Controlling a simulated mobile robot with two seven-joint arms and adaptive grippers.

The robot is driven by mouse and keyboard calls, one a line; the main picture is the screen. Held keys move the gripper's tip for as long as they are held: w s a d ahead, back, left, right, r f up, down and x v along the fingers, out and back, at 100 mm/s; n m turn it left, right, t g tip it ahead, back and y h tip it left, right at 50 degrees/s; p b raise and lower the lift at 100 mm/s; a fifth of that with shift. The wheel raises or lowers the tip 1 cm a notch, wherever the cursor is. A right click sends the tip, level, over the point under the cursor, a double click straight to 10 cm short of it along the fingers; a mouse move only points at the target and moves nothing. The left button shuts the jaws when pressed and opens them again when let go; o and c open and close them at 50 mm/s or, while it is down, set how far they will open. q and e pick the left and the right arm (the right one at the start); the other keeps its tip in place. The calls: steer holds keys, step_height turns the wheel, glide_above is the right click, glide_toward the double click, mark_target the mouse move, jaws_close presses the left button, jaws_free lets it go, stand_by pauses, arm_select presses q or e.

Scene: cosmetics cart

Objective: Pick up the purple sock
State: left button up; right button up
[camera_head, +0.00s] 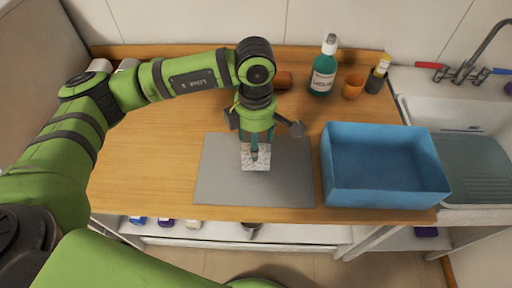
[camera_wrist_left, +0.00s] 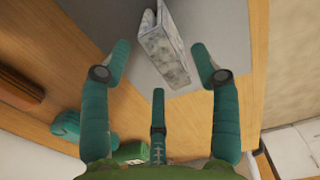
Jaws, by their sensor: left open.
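I cannot clearly make out a purple sock. A small dark purple thing (camera_head: 427,231) lies low at the right, below the counter, and may be cloth. Another purple item (camera_head: 166,223) shows on the shelf under the counter, partly hidden by the edge. My left gripper (camera_head: 258,143) is open above the grey mat (camera_head: 222,180), over a whitish mottled block (camera_head: 255,163). In the left wrist view, the block (camera_wrist_left: 165,50) lies beyond the spread fingers (camera_wrist_left: 165,75), with nothing between them. My right gripper is not in view.
A blue open bin (camera_head: 385,197) stands right of the mat. A teal bottle (camera_head: 323,72), orange cup (camera_head: 353,86) and dark yellow-topped bottle (camera_head: 377,76) stand at the back. A sink (camera_head: 470,150) is at the right.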

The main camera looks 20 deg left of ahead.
arm_select(q)
steer(key=shift+s+d+f+p, duration=0.1)
steer(key=shift+s+f+p, duration=0.15)
steer(key=shift+f+p, duration=0.3)
steer(key=shift+s+d+f+p, duration=0.1)
steer(key=shift+s+f+p, duration=0.1)
steer(key=shift+f+p, duration=0.25)
steer(key=shift+w+a+f, duration=0.1)
steer(key=shift+w+f, duration=0.05)
steer(key=shift+f, duration=0.45)
steer(key=shift+w+f, duration=0.1)
steer(key=shift+f, duration=0.45)
steer(key=shift+w+f, duration=0.1)
steer(key=shift+f, duration=0.05)
steer(key=shift+c, duration=0.4)
jaws_close()
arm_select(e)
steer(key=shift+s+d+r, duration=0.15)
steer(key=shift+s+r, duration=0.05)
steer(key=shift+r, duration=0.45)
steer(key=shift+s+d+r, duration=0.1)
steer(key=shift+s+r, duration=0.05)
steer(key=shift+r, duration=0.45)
